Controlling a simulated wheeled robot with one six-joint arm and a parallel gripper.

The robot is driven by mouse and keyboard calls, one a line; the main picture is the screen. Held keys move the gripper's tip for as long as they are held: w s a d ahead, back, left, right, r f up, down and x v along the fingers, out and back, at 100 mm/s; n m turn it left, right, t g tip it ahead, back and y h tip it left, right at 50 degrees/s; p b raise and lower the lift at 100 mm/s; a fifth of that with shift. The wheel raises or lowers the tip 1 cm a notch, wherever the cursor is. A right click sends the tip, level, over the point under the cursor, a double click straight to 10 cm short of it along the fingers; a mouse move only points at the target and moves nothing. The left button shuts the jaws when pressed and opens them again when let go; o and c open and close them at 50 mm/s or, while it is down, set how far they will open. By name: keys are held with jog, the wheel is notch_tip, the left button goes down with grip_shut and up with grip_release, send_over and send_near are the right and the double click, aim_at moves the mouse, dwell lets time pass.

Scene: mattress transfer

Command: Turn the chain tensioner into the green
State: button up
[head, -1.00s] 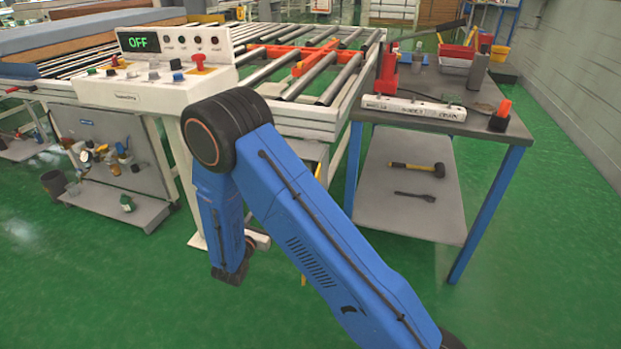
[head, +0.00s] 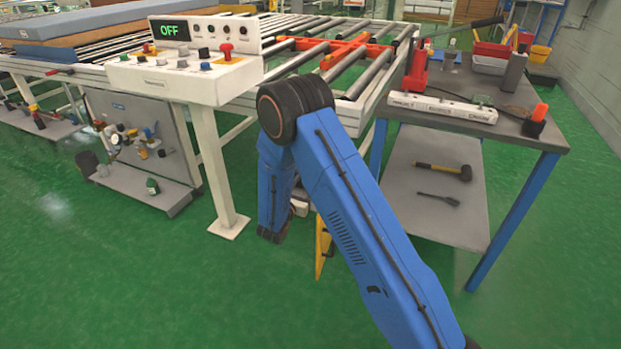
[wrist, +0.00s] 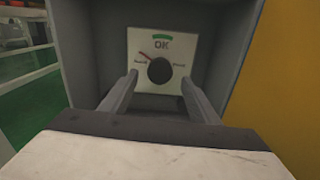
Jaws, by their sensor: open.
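In the wrist view the chain tensioner is a round black knob (wrist: 159,70) on a white plate (wrist: 140,42). The plate has a green arc (wrist: 163,37) at the top with "OK" under it. A red pointer line (wrist: 146,56) runs from the knob toward the upper left, outside the green arc. The plate sits at the back of a grey recess (wrist: 85,45). My gripper (wrist: 160,79) is open, its two fingers reaching in left and right of the knob. I cannot tell whether they touch it. In the head view my arm hides the gripper and knob.
Yellow surface (wrist: 285,75) stands right of the recess. In the head view a control panel (head: 185,75) reading "OFF" is at left, a roller conveyor (head: 345,60) behind, and a tool bench (head: 500,140) close on the right. Green floor (head: 130,270) is clear in front.

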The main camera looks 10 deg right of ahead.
jog(key=shift+x, duration=2.5)
jog(key=shift+c, duration=0.4)
jog(key=c, duration=1)
